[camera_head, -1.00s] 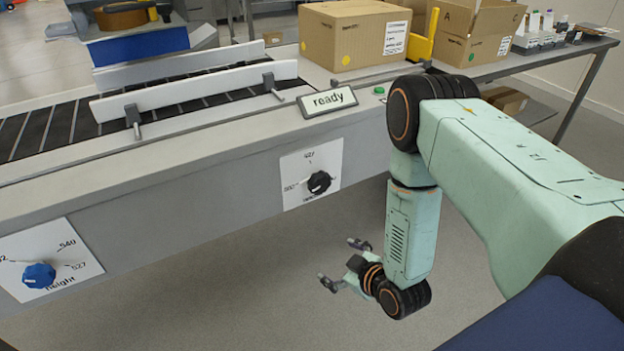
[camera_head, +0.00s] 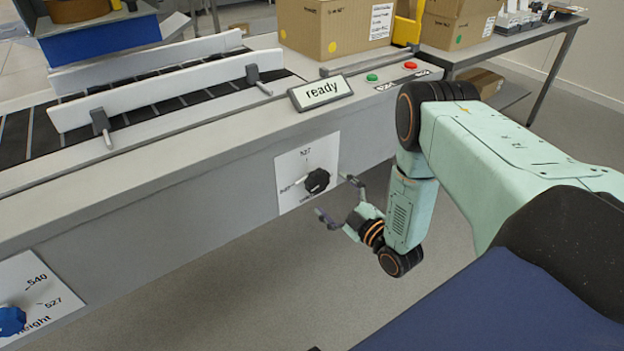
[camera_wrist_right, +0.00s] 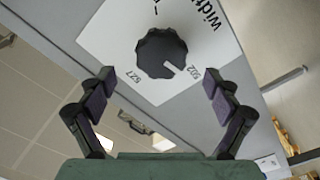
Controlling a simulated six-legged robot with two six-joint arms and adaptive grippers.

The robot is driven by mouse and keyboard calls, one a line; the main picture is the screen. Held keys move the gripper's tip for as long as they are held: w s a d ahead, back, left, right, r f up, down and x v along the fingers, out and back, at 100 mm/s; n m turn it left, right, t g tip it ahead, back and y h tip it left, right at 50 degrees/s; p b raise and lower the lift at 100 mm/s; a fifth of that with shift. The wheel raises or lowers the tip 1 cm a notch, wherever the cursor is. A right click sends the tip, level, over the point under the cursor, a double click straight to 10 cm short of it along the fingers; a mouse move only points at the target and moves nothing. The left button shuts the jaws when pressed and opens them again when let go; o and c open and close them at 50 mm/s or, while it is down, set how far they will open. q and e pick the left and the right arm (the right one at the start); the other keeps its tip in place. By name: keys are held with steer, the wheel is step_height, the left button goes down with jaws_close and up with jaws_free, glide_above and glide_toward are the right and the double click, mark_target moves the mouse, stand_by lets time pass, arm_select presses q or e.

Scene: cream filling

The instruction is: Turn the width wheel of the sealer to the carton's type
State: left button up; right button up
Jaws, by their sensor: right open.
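The width wheel is a black lobed knob (camera_head: 316,181) on a white plate (camera_head: 293,192) on the sealer's front. In the right wrist view the wheel (camera_wrist_right: 160,53) has a white mark pointing toward the 502 label; a 527 label is on its other side. My right gripper (camera_head: 335,198) is open, just right of and below the wheel in the head view. In the wrist view its fingers (camera_wrist_right: 158,80) are spread to either side, short of the wheel, with nothing between them. A closed carton (camera_head: 340,35) stands on the sealer. My left gripper is out of view.
A blue height wheel (camera_head: 11,320) is at the lower left. A "ready" sign (camera_head: 322,92), a green button (camera_head: 372,77) and a red button (camera_head: 410,65) are on top. A side table holds more cartons (camera_head: 460,25). Floor below the gripper is clear.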

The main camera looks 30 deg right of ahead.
mark_target(321, 185)
steer(key=w, duration=0.1)
steer(key=w+b, duration=0.1)
steer(key=w, duration=0.1)
steer(key=w+b, duration=0.1)
steer(key=w, duration=0.1)
steer(key=shift+w+a+f, duration=0.15)
steer(key=shift+a+f, duration=0.05)
steer(key=shift+f, duration=0.05)
steer(key=shift+w+r, duration=0.15)
steer(key=shift+w, duration=0.8)
steer(key=shift+a, duration=0.1)
steer(key=shift+c, duration=1.4)
steer(key=c, duration=0.9)
